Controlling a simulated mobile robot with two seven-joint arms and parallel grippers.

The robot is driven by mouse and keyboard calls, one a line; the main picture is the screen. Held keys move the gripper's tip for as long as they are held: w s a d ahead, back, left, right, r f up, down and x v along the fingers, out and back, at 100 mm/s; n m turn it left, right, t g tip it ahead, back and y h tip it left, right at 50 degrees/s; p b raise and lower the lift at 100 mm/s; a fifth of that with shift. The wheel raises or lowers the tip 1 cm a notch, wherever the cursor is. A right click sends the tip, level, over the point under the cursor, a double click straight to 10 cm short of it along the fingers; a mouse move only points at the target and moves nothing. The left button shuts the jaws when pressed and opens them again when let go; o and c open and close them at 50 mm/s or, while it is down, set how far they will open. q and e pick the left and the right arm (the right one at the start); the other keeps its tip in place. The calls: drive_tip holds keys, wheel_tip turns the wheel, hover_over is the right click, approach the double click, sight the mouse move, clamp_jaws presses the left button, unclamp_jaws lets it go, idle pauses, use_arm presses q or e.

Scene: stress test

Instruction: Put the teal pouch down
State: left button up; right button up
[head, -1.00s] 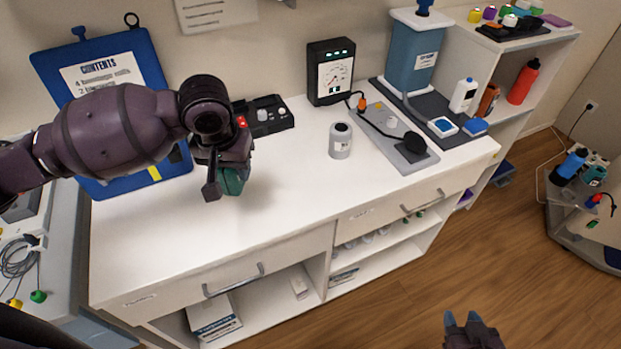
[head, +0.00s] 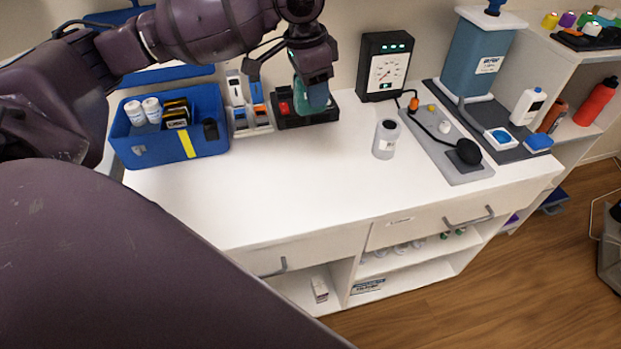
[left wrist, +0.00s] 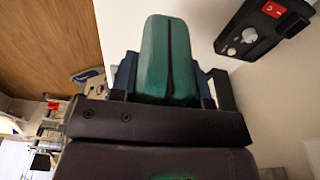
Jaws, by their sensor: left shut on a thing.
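The teal pouch (head: 299,95) is held by my left gripper (head: 288,92) at the back of the white counter (head: 290,185). In the head view it overlaps the black switch box, and fingers partly cover it. In the left wrist view the pouch (left wrist: 167,58) stands out from between the fingers, with a dark seam down its middle. The gripper is shut on it. The pouch appears to be above the counter, but I cannot tell how high. My right gripper is not in view.
A blue bin (head: 215,145) with white bottles and small boxes stands at left. The black switch box (head: 325,112) is behind the pouch. A gauge box (head: 386,66), a grey cylinder (head: 386,139) and a grey tray (head: 470,172) stand to the right. The counter's middle and front are clear.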

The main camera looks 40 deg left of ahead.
use_arm(q)
drive_tip(key=shift+w+a+r, duration=0.1)
drive_tip(key=shift+a+r, duration=0.05)
drive_tip(key=shift+a, duration=0.1)
drive_tip(key=shift+m, duration=0.3)
wheel_tip(320, 180, down, 19)
drive_tip(key=b, duration=0.4)
drive_tip(key=shift+a+f, duration=0.1)
drive_tip(key=shift+f, duration=0.3)
drive_tip(key=o, duration=1)
drive_tip(key=shift+c, duration=0.2)
